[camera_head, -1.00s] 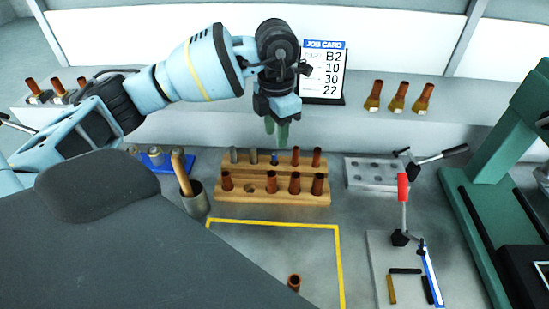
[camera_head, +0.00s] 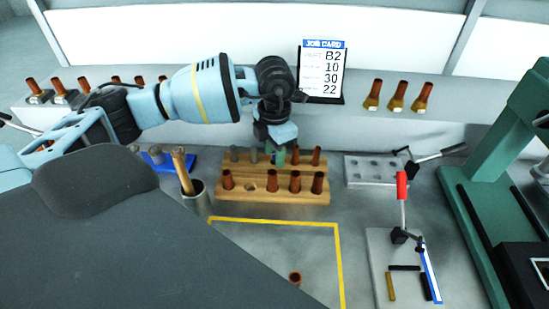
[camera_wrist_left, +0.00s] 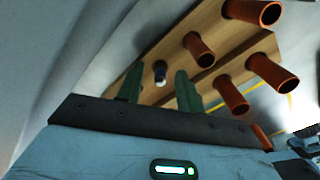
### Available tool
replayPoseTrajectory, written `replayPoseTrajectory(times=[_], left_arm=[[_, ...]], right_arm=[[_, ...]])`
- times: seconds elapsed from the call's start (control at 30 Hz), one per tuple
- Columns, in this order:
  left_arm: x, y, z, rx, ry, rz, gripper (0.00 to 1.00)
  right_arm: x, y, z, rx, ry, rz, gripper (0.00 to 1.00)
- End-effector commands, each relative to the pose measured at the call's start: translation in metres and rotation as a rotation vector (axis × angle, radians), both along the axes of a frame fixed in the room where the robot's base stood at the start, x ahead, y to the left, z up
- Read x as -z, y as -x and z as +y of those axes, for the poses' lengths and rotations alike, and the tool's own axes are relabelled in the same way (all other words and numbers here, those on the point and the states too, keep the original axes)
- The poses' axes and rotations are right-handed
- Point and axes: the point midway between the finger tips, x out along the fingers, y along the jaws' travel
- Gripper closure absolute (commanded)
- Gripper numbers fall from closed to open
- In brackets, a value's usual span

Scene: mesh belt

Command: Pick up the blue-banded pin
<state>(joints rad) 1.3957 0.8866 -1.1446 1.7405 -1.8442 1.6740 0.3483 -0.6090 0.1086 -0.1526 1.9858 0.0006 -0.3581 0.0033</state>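The wooden two-row rack (camera_head: 290,199) holds several copper-coloured tubes and some grey pins. In the left wrist view, a short pin with a dark blue band and pale end (camera_wrist_left: 160,72) stands in the rack (camera_wrist_left: 150,50). My left gripper (camera_head: 279,157) is over the rack's back row and hides that pin in the head view. In the left wrist view, the green fingers of the gripper (camera_wrist_left: 159,92) are apart, with the pin showing in the gap between them; no contact is visible. My right gripper is not in view.
Copper tubes stand close right of the gripper in the rack. A grey cup (camera_head: 196,200) with a wooden handle and a blue tray (camera_head: 178,162) are at left. A clamp plate (camera_head: 368,172) is at right. A job card (camera_head: 322,72) stands behind.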

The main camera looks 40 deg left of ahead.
Motion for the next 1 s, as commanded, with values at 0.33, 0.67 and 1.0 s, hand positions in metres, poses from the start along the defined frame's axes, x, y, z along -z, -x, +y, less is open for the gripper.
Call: replayPoseTrajectory(times=[0.33,0.67,1.0], left_arm=[[0.0,0.0,0.0,0.0,0.0,0.0,1.0],[-0.008,-0.001,0.0,0.0,0.002,-0.002,1.0],[-0.067,-0.001,-0.001,0.001,0.002,-0.004,1.0]], right_arm=[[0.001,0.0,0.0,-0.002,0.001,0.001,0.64],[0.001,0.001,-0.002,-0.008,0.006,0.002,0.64],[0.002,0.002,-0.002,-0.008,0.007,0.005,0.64]])
